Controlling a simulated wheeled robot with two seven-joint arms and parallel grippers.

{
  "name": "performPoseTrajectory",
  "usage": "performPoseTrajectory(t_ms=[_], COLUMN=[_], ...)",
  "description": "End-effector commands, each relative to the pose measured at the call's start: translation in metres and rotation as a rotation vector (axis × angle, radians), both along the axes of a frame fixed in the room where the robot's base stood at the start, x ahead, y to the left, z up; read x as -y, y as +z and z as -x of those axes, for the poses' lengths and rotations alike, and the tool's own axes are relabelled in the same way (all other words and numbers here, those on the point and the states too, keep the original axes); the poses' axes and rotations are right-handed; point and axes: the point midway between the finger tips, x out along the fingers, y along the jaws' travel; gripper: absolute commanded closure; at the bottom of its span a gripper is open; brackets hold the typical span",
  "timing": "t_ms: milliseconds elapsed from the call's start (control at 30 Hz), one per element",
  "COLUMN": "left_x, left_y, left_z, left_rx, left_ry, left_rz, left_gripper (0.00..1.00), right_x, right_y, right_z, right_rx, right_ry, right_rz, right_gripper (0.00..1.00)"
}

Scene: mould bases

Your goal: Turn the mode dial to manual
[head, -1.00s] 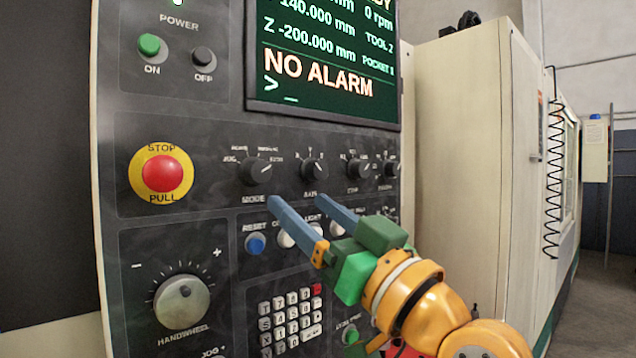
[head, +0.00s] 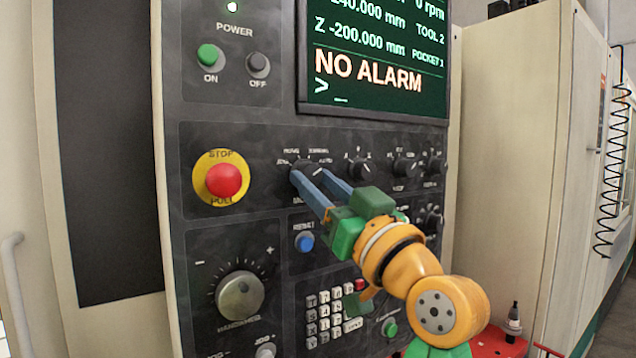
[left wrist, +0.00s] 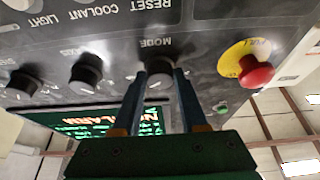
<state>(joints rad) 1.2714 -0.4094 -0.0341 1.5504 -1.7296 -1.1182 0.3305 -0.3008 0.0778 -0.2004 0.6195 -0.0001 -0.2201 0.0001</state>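The mode dial (head: 308,172) is a black round knob with a pale pointer line, on the upper middle of the dark control panel (head: 250,140). Its pointer leans to the upper right; the small labels around it are hard to read. My left gripper (head: 312,174) has its two blue fingers apart at the dial, partly covering it. In the left wrist view the dial (left wrist: 160,72) lies between the fingertips (left wrist: 158,78), one on each side; I cannot tell whether they touch it. My right gripper is not in view.
A red stop button (head: 223,180) sits left of the dial, and further knobs (head: 361,170) sit to its right. A blue reset button (head: 304,241), a keypad (head: 330,315) and a handwheel (head: 240,296) are below. The screen (head: 375,60) above reads NO ALARM.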

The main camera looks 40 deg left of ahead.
Motion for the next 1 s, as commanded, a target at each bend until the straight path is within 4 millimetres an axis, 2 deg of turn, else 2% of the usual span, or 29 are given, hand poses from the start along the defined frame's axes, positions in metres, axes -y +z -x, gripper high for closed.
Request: performPoseTrajectory(t_ms=[367,667,1000], left_x=[0.0,0.001,0.002], left_y=[0.001,0.003,0.005], left_z=[-0.001,-0.003,-0.005], left_rx=[0.051,0.246,0.48], left_ry=[0.001,0.004,0.001], left_rz=[0.02,0.1,0.198], left_gripper=[1.0,1.0,1.0], right_x=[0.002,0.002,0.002], right_y=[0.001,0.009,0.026], right_z=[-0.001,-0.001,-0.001], right_rx=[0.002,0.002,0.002], right_ry=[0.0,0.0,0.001], right_rz=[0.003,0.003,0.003], right_gripper=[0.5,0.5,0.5])
